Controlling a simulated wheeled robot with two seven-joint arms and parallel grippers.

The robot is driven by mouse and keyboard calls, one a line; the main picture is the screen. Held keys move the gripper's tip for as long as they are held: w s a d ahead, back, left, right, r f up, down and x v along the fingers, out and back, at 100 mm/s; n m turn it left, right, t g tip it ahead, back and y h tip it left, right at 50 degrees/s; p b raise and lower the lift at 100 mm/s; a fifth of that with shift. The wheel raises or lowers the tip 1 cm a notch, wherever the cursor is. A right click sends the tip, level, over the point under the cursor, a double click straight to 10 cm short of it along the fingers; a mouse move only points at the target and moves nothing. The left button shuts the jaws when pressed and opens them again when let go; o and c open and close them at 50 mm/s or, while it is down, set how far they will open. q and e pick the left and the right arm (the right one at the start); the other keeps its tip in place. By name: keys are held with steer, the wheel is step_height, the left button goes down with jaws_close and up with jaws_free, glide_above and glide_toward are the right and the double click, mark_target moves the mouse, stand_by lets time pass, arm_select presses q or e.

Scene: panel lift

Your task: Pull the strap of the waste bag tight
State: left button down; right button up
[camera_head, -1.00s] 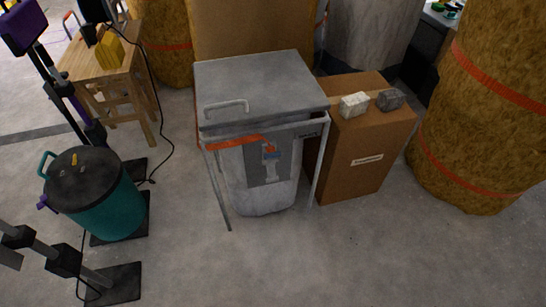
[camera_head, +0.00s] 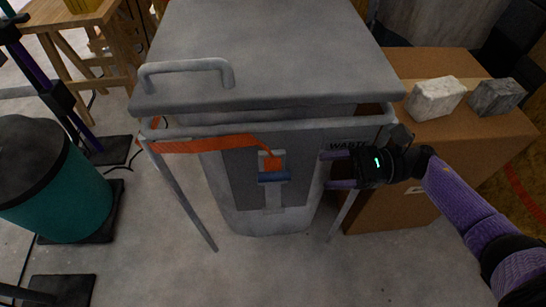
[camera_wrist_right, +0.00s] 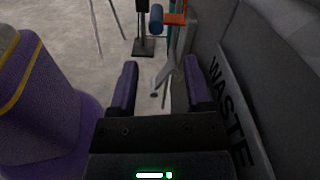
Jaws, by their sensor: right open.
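The waste bag (camera_head: 300,215) is grey and hangs in a metal frame under a grey lid (camera_head: 265,50). Its orange strap (camera_head: 205,144) runs along the front from the left rim to a buckle with a blue bar (camera_head: 274,177) at the bag's middle. The blue bar (camera_wrist_right: 156,19) and the orange strap (camera_wrist_right: 175,18) also show at the top of the right wrist view. My right gripper (camera_head: 337,169) is open and empty, right of the buckle and apart from it, its fingers pointing left along the bag's front. My left gripper is out of view.
A cardboard box (camera_head: 440,185) with two stone blocks (camera_head: 435,98) stands right of the bag. A teal barrel (camera_head: 65,195) stands at left. A metal handle (camera_head: 187,70) sticks up from the lid. The floor before the bag is clear.

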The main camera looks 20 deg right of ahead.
mark_target(280, 180)
steer(key=x, duration=0.9)
steer(key=shift+s+a+r, duration=0.15)
steer(key=shift+s+a, duration=0.05)
steer(key=shift+a, duration=0.25)
jaws_close()
steer(key=shift+b, duration=0.3)
stand_by(0.4)
